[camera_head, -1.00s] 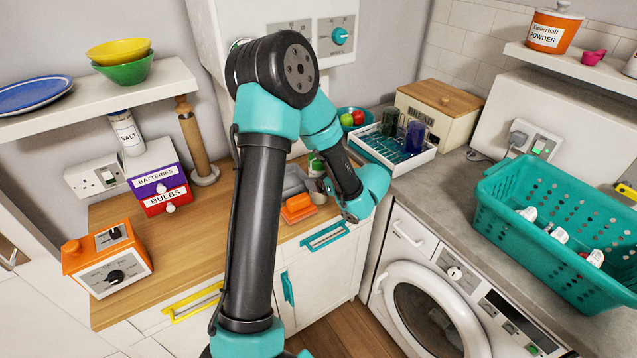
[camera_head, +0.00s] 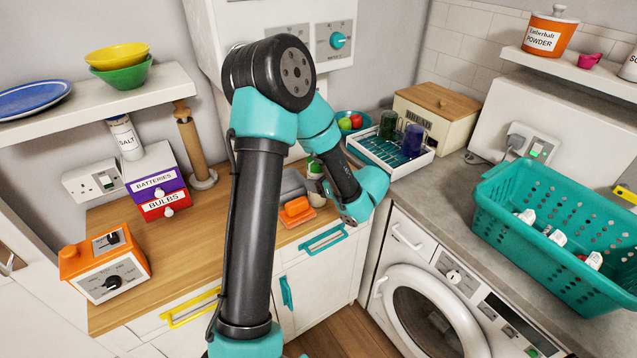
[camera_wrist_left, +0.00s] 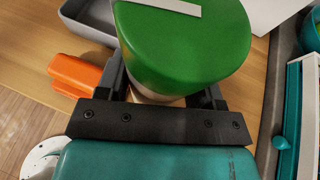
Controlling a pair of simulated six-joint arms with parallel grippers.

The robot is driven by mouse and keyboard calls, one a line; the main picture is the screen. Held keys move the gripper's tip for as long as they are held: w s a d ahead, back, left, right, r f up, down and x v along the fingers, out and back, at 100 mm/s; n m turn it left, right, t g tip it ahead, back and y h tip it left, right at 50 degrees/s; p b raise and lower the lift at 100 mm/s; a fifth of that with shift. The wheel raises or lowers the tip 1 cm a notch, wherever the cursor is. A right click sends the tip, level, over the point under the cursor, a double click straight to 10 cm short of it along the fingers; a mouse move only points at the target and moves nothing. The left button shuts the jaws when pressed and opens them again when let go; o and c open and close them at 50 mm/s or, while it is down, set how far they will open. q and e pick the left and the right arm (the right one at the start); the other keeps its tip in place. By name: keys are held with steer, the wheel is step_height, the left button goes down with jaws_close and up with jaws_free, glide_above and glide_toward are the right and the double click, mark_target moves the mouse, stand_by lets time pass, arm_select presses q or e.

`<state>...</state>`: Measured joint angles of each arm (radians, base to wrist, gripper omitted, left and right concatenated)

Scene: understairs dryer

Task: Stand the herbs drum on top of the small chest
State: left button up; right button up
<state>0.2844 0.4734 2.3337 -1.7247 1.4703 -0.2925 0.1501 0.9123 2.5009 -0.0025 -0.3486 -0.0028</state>
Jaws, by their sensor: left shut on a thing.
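The herbs drum, with a green lid (camera_wrist_left: 185,45) bearing a pale strip and a white body, is between the fingers of my left gripper (camera_wrist_left: 163,95), which is shut on it. In the head view the drum (camera_head: 315,170) shows partly behind my left forearm, beside the orange dish; the fingers are hidden there. I cannot tell whether it touches the worktop. The small chest (camera_head: 158,190), with a purple BATTERIES drawer and a red BULBS drawer, stands on the wooden worktop at left, apart from the drum. My right gripper is not in view.
A SALT drum (camera_head: 126,138) stands at the chest's back left. A wooden grinder-like post (camera_head: 190,145) stands right of the chest. A grey tray (camera_head: 293,184) and orange dish (camera_head: 297,211) sit near the drum. The shelf (camera_head: 100,100) overhangs the left.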

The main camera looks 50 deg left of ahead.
arm_select(q)
step_height(320, 180, up, 10)
steer(key=shift+f, duration=0.25)
steer(key=shift+d, duration=0.1)
stand_by(0.6)
steer(key=w+d+r+m+t+h, duration=0.1)
steer(key=w+d+m+t+h, duration=0.1)
steer(key=w+d+m+t, duration=0.6)
steer(key=w+d+r+m+t+h, duration=0.1)
steer(key=w+d+t, duration=0.25)
steer(key=d, duration=0.75)
steer(key=d+r+m+t+h, duration=0.1)
steer(key=d+m+h, duration=0.4)
steer(key=d, duration=0.7)
steer(key=d+r+m+t+h, duration=0.1)
steer(key=d+m+h, duration=0.4)
steer(key=d, duration=0.8)
steer(key=shift+s+d+t, duration=0.3)
steer(key=shift+t, duration=0.55)
steer(key=shift+a, duration=0.1)
